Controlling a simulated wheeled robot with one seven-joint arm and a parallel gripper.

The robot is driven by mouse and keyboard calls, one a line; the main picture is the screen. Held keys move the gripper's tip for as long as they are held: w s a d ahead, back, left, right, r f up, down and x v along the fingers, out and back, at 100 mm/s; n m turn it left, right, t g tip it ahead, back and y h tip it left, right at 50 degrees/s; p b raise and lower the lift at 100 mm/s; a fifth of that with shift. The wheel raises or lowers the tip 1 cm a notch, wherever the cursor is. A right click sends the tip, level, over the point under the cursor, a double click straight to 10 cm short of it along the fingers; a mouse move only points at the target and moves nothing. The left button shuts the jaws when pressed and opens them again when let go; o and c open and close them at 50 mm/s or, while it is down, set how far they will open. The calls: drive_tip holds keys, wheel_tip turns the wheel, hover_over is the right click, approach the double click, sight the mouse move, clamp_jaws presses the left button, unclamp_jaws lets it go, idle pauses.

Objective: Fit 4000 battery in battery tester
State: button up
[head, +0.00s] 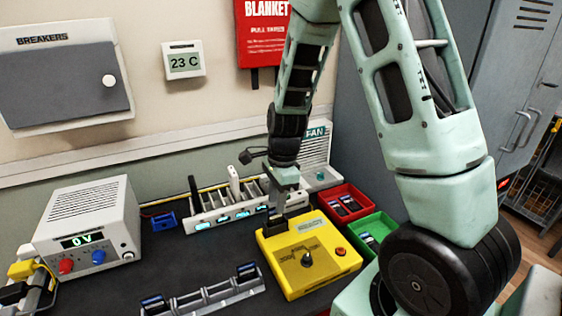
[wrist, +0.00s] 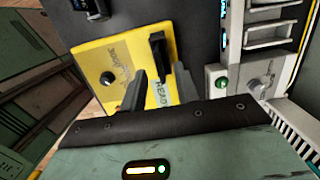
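The yellow battery tester (head: 325,262) sits on the dark bench, with a round black knob and a red button on top. It also shows in the wrist view (wrist: 92,58), with a black upright block (wrist: 157,46) and a white label near its edge. I cannot tell whether the block holds a battery. My gripper (head: 277,208) points down at the tester's back left corner. In the wrist view its two dark fingers (wrist: 160,92) stand apart, with yellow casing and label showing between them and no battery seen. No battery marked 4000 can be read.
A grey rack (head: 205,298) with dark batteries at its ends stands in front. A white charger rack (head: 205,220) with lit displays stands behind. Red (head: 333,193) and green (head: 381,228) bins holding dark pieces are right of the tester. A power supply (head: 90,220) stands left.

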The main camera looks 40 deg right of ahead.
wheel_tip(320, 180, up, 13)
drive_tip(key=d, duration=0.1)
drive_tip(key=shift+s+d, duration=0.25)
drive_tip(key=shift+r, duration=0.1)
drive_tip(key=s+a+n, duration=0.3)
drive_tip(key=a+n, duration=0.5)
drive_tip(key=a, duration=0.2)
drive_tip(key=s+a+f+n, duration=0.1)
drive_tip(key=s+a+n, duration=1.4)
drive_tip(key=n, duration=0.6)
drive_tip(key=shift+s+a+f+h, duration=0.2)
drive_tip(key=shift+s+f+h, duration=0.2)
drive_tip(key=shift+s, duration=0.65)
